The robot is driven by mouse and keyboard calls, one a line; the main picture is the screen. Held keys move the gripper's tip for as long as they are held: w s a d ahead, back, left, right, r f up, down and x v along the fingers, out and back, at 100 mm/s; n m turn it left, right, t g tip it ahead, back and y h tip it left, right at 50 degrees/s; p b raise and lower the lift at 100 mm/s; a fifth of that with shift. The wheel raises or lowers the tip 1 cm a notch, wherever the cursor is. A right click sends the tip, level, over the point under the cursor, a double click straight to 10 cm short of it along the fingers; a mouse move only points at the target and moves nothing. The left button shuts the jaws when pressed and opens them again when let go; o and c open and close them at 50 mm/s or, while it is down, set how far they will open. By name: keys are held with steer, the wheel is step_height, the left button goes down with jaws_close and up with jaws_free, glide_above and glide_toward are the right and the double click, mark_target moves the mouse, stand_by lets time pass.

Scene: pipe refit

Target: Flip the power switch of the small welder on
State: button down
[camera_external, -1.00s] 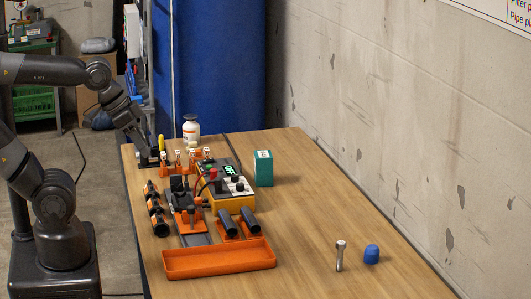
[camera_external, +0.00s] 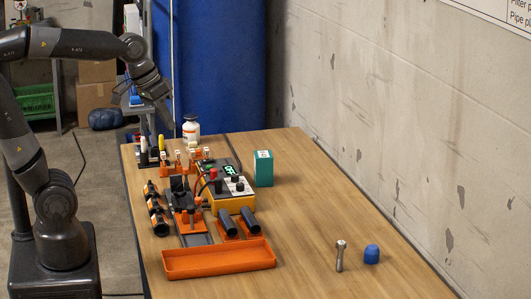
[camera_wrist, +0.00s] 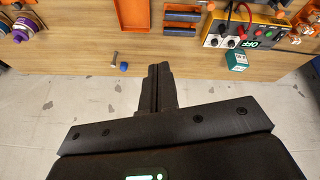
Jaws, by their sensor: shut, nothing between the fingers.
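The small welder (camera_external: 233,203) is a yellow-orange box with a pale control panel, standing mid-table among the fixtures. It shows upside down at the top right of the wrist view (camera_wrist: 262,20), with dark knobs, a red part and a lit green display (camera_wrist: 251,44) that seems to read OFF. I cannot single out the power switch at this size. My gripper (camera_external: 170,130) is above the table's far left end, beyond and apart from the welder. In the wrist view its fingers (camera_wrist: 159,68) are together and empty.
An orange tray (camera_external: 218,261), a green box (camera_external: 263,169), a white bottle (camera_external: 191,131), a metal bolt-like piece (camera_external: 340,256) and a blue cap (camera_external: 371,254) are on the table. Black pipes and orange holders crowd around the welder. The table's right side is mostly clear.

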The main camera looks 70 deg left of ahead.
steer(key=w+a+n+g, duration=0.1)
steer(key=w+a+n, duration=0.3)
steer(key=w+a, duration=0.55)
steer(key=n+g, duration=0.2)
steer(key=n, duration=0.8)
glide_above(210, 159)
steer(key=s, duration=0.2)
step_height(210, 159, down, 13)
steer(key=shift+a+f, duration=0.1)
steer(key=shift+f, duration=0.15)
steer(key=f, duration=0.4)
steer(key=w+f, duration=0.1)
steer(key=f, duration=0.4)
steer(key=w+f, duration=0.1)
steer(key=f, duration=0.3)
steer(key=shift+f, duration=0.4)
steer(key=shift+w, duration=0.1)
